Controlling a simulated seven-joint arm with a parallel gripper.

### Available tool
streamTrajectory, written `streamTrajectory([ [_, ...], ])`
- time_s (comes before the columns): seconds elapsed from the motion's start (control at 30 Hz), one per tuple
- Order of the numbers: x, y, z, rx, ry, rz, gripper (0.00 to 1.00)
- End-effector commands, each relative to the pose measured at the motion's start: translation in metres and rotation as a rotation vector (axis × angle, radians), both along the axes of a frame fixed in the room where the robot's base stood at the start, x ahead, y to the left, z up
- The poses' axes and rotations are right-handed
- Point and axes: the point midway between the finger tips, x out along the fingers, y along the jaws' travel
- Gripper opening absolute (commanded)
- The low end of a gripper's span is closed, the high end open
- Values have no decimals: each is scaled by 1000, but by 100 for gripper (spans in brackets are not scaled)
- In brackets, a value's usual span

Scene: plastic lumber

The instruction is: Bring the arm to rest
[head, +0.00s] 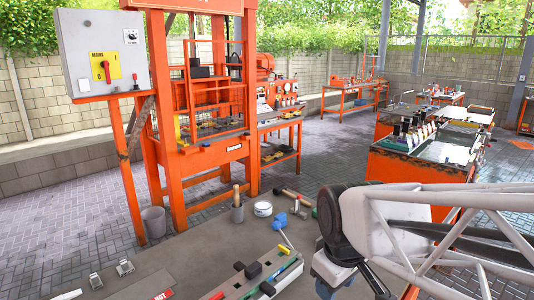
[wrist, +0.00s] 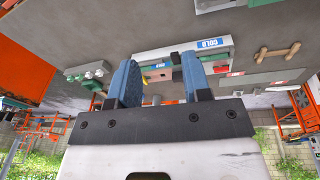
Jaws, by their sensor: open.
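In the wrist view my gripper (wrist: 160,80) shows two blue fingers spread apart with nothing held between them. Beyond the fingers is a grey tabletop with a long pale block that bears a blue COLD label (wrist: 213,43). I cannot judge how far the fingertips are from it. In the head view my arm (head: 400,225) reaches in from the right over the front of the grey table (head: 190,250).
Metal clips (head: 124,267) lie at left. An orange press frame (head: 200,110) stands behind. A dog-bone-shaped piece (wrist: 278,52) shows in the wrist view.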

Motion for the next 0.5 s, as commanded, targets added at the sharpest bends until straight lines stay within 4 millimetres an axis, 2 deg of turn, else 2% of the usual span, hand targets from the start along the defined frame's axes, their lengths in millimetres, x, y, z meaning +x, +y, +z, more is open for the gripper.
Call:
streamTrajectory([
  [0.03, -11, -11, 2, 12, -12, -84, 44],
  [0.2, -43, -38, 4, 56, -35, -372, 44],
  [0.33, -61, -51, 4, 82, -49, -532, 44],
  [0.5, -73, -58, 3, 101, -59, -638, 44],
])
